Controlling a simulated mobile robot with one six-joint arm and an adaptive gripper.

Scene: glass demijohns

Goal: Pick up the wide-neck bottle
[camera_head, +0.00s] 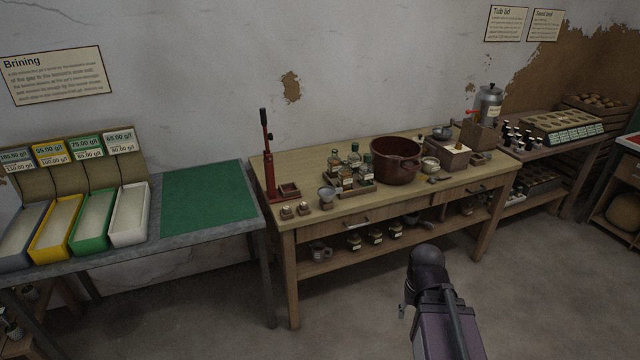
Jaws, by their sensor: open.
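Several small glass bottles (347,180) with pale labels stand close together in a low wooden tray (368,188) on the wooden workbench (310,165). They are too small for me to tell which one has the wide neck. My arm rises from the bottom edge, in front of the bench and right of the tray. Only a small grey part of my gripper (405,298) shows at the left side of the arm; the rest is hidden behind it. My gripper is open, low and well apart from the bottles.
A red lever press (268,165) stands left of the tray, a large brown pot (396,162) right of it. A small funnel-like cup (327,197) is at the front edge. The floor (345,310) before the bench is clear.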

